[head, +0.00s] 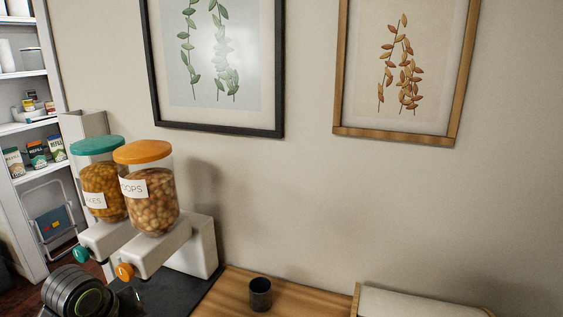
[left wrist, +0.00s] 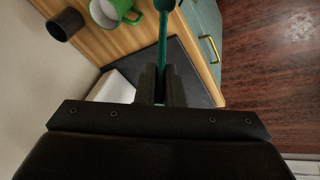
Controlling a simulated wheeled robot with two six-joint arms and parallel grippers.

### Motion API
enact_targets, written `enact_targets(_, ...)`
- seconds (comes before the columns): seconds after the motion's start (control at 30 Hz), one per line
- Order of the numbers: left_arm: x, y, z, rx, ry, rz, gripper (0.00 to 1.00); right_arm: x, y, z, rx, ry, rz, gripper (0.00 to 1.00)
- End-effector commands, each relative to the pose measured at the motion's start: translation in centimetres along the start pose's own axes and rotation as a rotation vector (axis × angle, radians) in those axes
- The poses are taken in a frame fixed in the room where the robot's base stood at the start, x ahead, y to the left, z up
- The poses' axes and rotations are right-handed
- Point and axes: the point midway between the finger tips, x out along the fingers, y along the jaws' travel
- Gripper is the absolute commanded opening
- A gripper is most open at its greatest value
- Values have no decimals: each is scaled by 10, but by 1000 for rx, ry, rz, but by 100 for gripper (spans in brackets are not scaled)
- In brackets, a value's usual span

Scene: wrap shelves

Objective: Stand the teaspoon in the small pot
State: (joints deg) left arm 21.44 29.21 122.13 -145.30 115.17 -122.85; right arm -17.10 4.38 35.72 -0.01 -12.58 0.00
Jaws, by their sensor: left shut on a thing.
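The teal teaspoon (left wrist: 162,48) is held between the two dark fingers of my left gripper (left wrist: 161,84) in the left wrist view. Its stem runs away from the fingers to the top edge, where it widens. The small pot, a dark cylinder (head: 260,294), stands upright on the wooden counter in the head view. It also shows at the upper left of the left wrist view (left wrist: 65,24), apart from the spoon. The head view does not show the spoon or the left gripper's fingers. My right gripper is in neither view.
A white dispenser (head: 203,245) with two filled jars stands left of the pot on a dark mat (head: 207,301). A green mug (left wrist: 133,17) is near the spoon in the wrist view. A wood-edged pale object (head: 415,303) lies right of the pot.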

Motion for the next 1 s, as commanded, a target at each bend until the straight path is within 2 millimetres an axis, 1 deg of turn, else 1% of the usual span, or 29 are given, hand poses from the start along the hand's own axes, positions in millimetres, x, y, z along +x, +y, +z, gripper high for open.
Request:
enact_targets(0.03,8,-2,2,0,0,1,0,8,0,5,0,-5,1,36)
enact_targets(0.1,14,-4,4,0,0,1,0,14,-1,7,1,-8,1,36)
enact_targets(0.33,36,-10,11,0,0,1,0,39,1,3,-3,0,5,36)
enact_targets(0.4,46,-12,14,0,0,0,0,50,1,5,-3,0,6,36)
enact_targets(0.53,56,-16,18,0,1,0,0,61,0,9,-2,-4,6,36)
enact_targets(0.77,56,-15,17,0,1,1,0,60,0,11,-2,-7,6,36)
enact_targets(0.87,53,-14,16,0,1,1,0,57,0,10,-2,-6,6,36)
enact_targets(1.0,44,-12,14,0,1,1,0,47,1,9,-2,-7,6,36)
